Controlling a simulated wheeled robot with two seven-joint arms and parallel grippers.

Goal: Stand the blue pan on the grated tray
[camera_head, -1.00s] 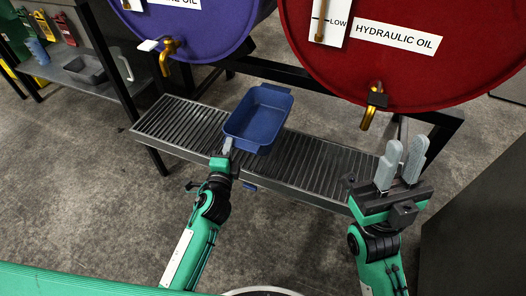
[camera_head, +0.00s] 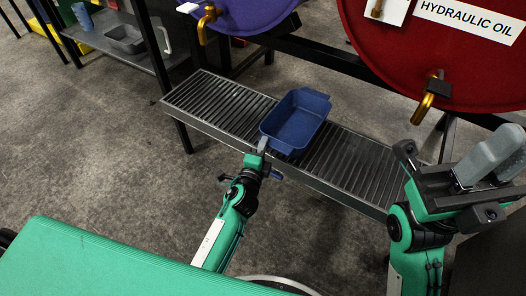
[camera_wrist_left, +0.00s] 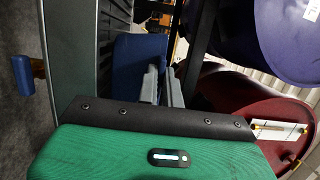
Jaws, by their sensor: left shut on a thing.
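The blue pan (camera_head: 292,122) is a rectangular dish, upright with its open side up. It is over the middle of the grated tray (camera_head: 219,103), a long slatted metal shelf. I cannot tell whether its base touches the slats. My left gripper (camera_head: 263,146) is shut on the pan's near end. In the left wrist view the fingers (camera_wrist_left: 158,88) reach to the blue pan (camera_wrist_left: 137,48), with the tray (camera_wrist_left: 68,50) on the left. My right gripper (camera_head: 489,160) is empty at the right, its fingers seemingly apart.
A purple drum (camera_head: 240,12) and a red hydraulic oil drum (camera_head: 440,60) stand behind the tray. A shelf (camera_head: 105,42) with a grey bin (camera_head: 126,40) is at the far left. Bare slats lie on both sides of the pan.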

